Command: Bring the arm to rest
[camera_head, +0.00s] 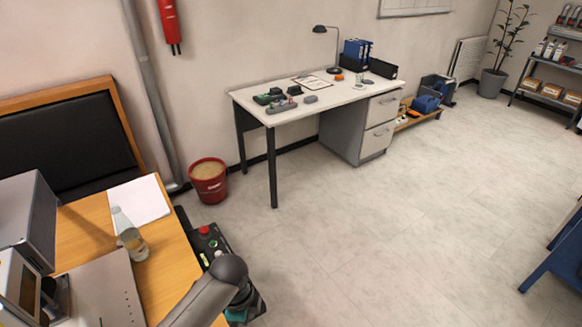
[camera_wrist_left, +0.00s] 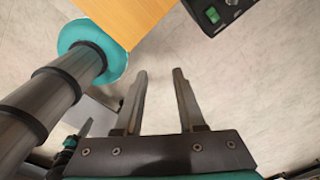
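One of my arms (camera_head: 215,285) reaches in from the bottom of the head view, beside the wooden desk (camera_head: 178,262). Its gripper is largely hidden behind the arm there. In the left wrist view my left gripper (camera_wrist_left: 160,72) has its two fingers apart, with nothing between them. It hangs over bare floor, close to the corner of a wooden top (camera_wrist_left: 135,15). My right gripper does not show in either view.
A black control box (camera_head: 208,240) with red and green buttons stands by the wooden desk. A bottle (camera_head: 130,240), paper (camera_head: 140,200) and grey machine (camera_head: 28,218) are on the desk. A red bucket (camera_head: 208,187) stands behind.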

